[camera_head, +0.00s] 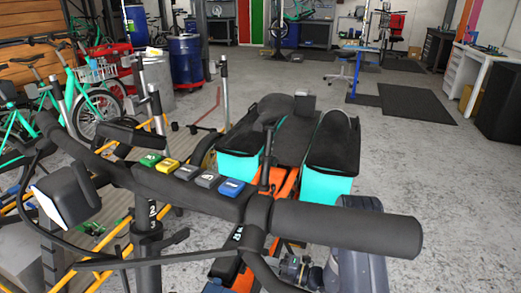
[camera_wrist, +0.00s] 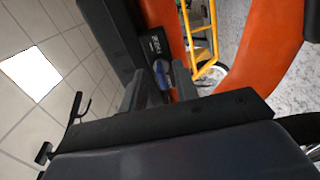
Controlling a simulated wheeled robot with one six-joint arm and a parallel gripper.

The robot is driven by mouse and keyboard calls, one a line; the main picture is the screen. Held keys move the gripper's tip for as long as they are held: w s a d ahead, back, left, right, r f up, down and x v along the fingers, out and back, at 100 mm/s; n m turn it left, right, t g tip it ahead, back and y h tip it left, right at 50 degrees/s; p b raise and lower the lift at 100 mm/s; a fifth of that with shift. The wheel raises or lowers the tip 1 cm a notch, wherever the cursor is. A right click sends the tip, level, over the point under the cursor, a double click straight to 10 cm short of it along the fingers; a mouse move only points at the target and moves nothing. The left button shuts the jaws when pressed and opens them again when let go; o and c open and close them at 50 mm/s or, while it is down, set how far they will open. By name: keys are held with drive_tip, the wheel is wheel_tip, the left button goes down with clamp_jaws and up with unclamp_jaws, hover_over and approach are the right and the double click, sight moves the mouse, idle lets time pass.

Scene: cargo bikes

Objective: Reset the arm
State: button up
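In the wrist view the two dark fingers of my gripper (camera_wrist: 160,88) stand apart with a gap between them. Nothing is clearly held. A small blue part (camera_wrist: 166,72) shows in the gap, below a black block (camera_wrist: 157,45) with white lettering; I cannot tell how far beyond the fingertips it is. In the head view a dark blue-grey rounded shape (camera_head: 365,250), likely part of my arm, is at the lower right, under the handlebar's right grip. My fingers are not clear in that view.
A black handlebar (camera_head: 345,228) crosses the near view, with green, yellow, grey and blue buttons (camera_head: 231,187). Behind it is an orange cargo bike with teal-sided boxes (camera_head: 325,185). The orange frame (camera_wrist: 250,55) is close in the wrist view. Grey floor (camera_head: 430,180) is open at right.

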drive_tip(key=shift+w+a, duration=0.2)
drive_tip(key=shift+a, duration=0.3)
drive_tip(key=p+v, duration=0.1)
drive_tip(key=v, duration=1)
drive_tip(key=w+a+n+b, duration=0.2)
drive_tip(key=a+n+b, duration=0.7)
drive_tip(key=n, duration=0.9)
drive_tip(key=shift+w+r+b, duration=0.35)
drive_tip(key=shift+b, duration=0.15)
